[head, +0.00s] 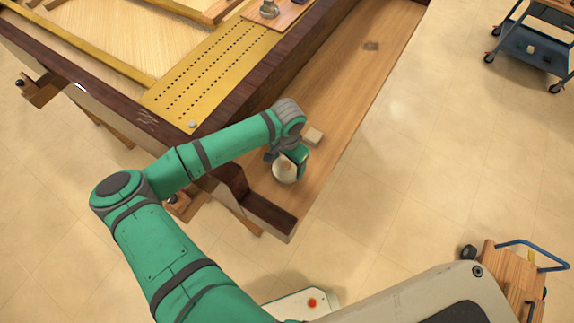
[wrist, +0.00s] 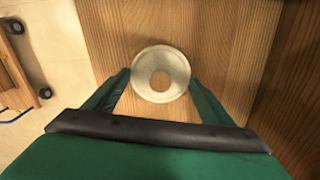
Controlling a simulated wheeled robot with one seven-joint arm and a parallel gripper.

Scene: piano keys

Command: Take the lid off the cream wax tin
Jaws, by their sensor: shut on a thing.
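I cannot tell whether the fingers hold the lid alone or the tin's body, or whether the lid is apart from the tin.
The dark wooden end (head: 268,216) of the ledge is close to the tin. The rest of the ledge (head: 375,75) is mostly clear. A blue cart (head: 530,45) stands far right.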

